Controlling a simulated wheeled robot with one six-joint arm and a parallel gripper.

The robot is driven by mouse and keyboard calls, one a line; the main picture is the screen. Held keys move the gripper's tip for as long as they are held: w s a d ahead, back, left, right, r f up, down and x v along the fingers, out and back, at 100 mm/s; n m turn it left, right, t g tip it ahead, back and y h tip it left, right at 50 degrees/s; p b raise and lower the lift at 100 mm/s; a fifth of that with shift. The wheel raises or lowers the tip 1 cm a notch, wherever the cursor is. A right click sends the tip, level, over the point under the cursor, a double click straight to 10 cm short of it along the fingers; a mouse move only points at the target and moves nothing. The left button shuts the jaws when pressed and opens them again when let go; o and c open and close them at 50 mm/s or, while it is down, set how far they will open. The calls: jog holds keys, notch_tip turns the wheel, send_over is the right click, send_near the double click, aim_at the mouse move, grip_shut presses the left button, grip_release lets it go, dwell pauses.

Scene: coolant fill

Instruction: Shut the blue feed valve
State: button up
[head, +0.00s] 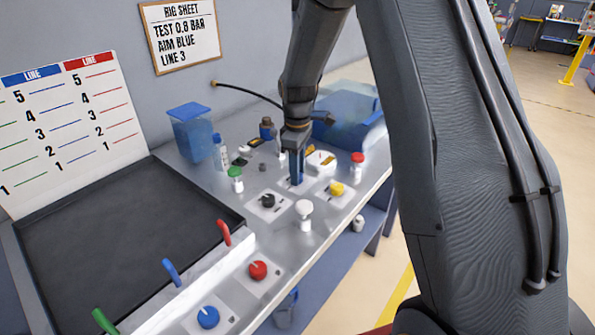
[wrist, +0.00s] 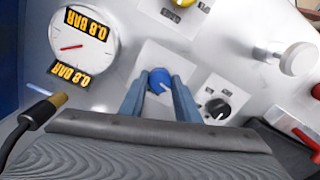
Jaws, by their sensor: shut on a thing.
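My gripper (head: 297,180) points down at the far part of the bench. In the wrist view my gripper (wrist: 160,88) has its two blue fingers on either side of a blue knob (wrist: 160,80) with a white pointer mark, and is shut on it. The knob sits on a pale plate; in the head view the fingers mostly hide it. Another blue knob (head: 207,317) is at the near edge of the bench, beside a red knob (head: 257,270). A blue lever (head: 172,272) stands between a green lever (head: 98,320) and a red lever (head: 224,232).
A black knob (head: 268,200), a yellow knob (head: 337,189) and a white knob (head: 304,208) surround my gripper. A dial gauge (wrist: 82,42) reads 0.8 BAR on its label. A black hose with a brass tip (wrist: 48,108) is close to my wrist. Bottles stand nearby.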

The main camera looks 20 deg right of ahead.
jog(key=m, duration=0.7)
jog(key=shift+r, duration=0.1)
jog(key=m, duration=0.4)
jog(key=shift+p, duration=0.35)
jog(key=shift+w+m, duration=0.1)
jog(key=shift+m, duration=1.6)
jog(key=o, duration=1)
jog(key=shift+o, duration=0.2)
